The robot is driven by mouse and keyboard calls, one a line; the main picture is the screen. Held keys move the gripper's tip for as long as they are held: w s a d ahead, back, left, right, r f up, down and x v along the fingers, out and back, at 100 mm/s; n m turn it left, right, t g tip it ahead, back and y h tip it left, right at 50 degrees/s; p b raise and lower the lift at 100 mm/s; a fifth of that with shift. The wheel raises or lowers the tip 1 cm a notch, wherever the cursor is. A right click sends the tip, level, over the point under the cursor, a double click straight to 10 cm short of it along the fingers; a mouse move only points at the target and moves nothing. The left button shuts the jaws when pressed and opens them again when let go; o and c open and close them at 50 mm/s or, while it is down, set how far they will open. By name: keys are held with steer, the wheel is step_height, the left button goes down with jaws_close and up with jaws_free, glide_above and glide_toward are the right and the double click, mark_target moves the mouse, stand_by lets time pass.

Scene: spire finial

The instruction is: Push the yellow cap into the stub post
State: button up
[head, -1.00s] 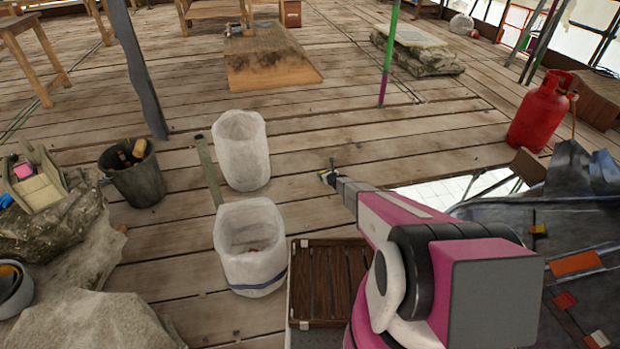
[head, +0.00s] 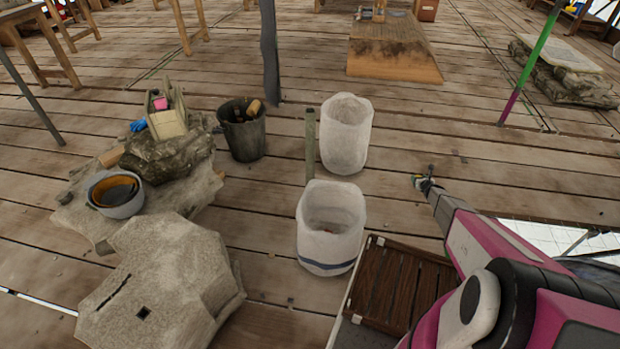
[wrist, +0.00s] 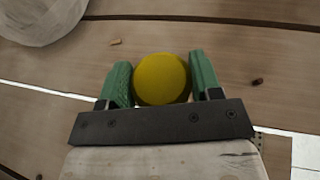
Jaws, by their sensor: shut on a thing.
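The round yellow cap (wrist: 162,79) sits between the two green fingers of my gripper (wrist: 160,82) in the wrist view. The gripper is shut on it. In the head view my gripper (head: 424,180) is small, above the plank floor at right of centre, and the cap cannot be made out clearly. A narrow grey-green post (head: 310,145), which looks like the stub post, stands left of my gripper, with a white bin between them. Its lower end is hidden behind the nearer bin. Cap and post are well apart.
White bins, one far (head: 347,135) and one near (head: 330,250), stand by the post. A dark bucket (head: 242,135) is to its left. Stone slabs (head: 165,280) and a bowl (head: 116,194) lie at lower left. A slatted brown crate (head: 395,290) is near my arm.

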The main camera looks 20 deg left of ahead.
steer(key=s+a+r+n+g+y, duration=0.3)
steer(key=a+r+n+g, duration=0.15)
steer(key=a+r, duration=1.15)
steer(key=s+a+r+n+g+y, duration=0.25)
steer(key=a+r+n+y, duration=0.2)
steer(key=a+r, duration=1.15)
steer(key=s+a+r+n+g+h, duration=0.1)
steer(key=s+a+r+n+g, duration=0.8)
steer(key=s+a+r, duration=1.1)
steer(key=s+r+g, duration=0.2)
steer(key=s+r, duration=0.1)
steer(key=r, duration=0.2)
steer(key=shift+a+h, duration=0.35)
steer(key=shift+a, duration=0.05)
steer(key=shift+f, duration=0.2)
step_height(320, 180, down, 8)
steer(key=shift+f, duration=0.1)
